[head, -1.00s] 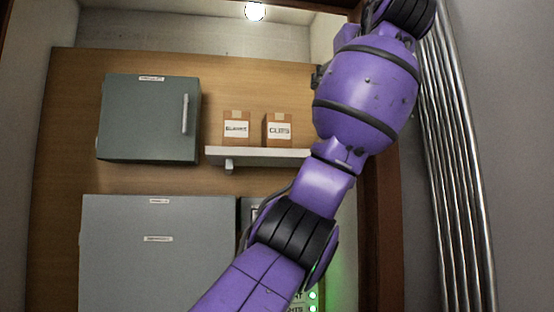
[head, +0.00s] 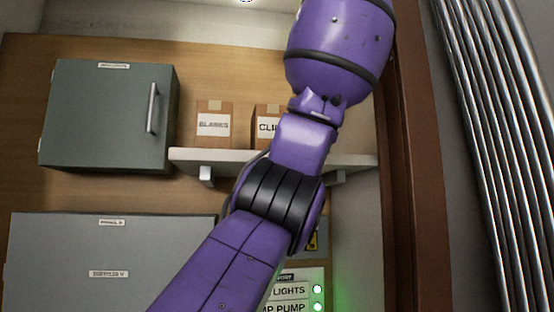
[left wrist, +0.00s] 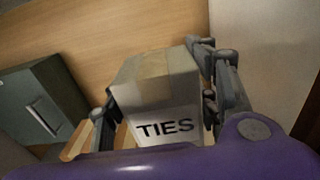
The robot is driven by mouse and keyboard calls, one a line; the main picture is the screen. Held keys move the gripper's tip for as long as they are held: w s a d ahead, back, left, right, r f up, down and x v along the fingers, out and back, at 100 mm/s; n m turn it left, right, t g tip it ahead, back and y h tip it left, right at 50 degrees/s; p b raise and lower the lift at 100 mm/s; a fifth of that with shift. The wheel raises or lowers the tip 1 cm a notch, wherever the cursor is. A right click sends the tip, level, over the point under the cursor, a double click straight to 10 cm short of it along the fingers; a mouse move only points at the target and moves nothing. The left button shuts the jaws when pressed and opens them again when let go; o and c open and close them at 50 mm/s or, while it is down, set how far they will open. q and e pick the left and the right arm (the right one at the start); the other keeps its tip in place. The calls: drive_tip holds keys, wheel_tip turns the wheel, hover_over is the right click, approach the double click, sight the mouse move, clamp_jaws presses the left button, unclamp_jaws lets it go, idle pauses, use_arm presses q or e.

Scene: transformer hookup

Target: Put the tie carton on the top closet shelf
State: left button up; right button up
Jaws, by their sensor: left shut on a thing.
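The tie carton (left wrist: 165,127), a cardboard box with a white label reading TIES, shows in the left wrist view. My left gripper (left wrist: 157,88) is shut on it, with a grey finger on each side. In the head view the gripper and carton are out of the picture; only my purple arm shows, rising past the shelf. The closet shelf (head: 352,161) is a pale board on brackets on the wooden back wall. My arm hides part of it. My right gripper is in neither view.
A BLANKS carton (head: 213,128) and a partly hidden CLIPS carton (head: 265,125) stand on the shelf. Its right end looks bare. A grey-green cabinet (head: 105,115) hangs at left, a grey panel (head: 110,262) below. Metal pipes (head: 485,150) run up the right wall.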

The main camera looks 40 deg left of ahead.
use_arm(q)
drive_tip(key=w+a+f, duration=0.2)
drive_tip(key=w+f, duration=0.1)
drive_tip(key=f, duration=0.1)
drive_tip(key=w+a+f, duration=0.2)
drive_tip(key=w+f, duration=0.2)
drive_tip(key=w+a+f, duration=0.3)
drive_tip(key=w+f, duration=0.1)
drive_tip(key=f, duration=0.1)
drive_tip(key=shift+w+a, duration=0.1)
drive_tip(key=shift+w, duration=0.1)
drive_tip(key=shift+r, duration=0.1)
drive_tip(key=shift+s, duration=0.1)
drive_tip(key=o, duration=1.2)
drive_tip(key=shift+f, duration=0.2)
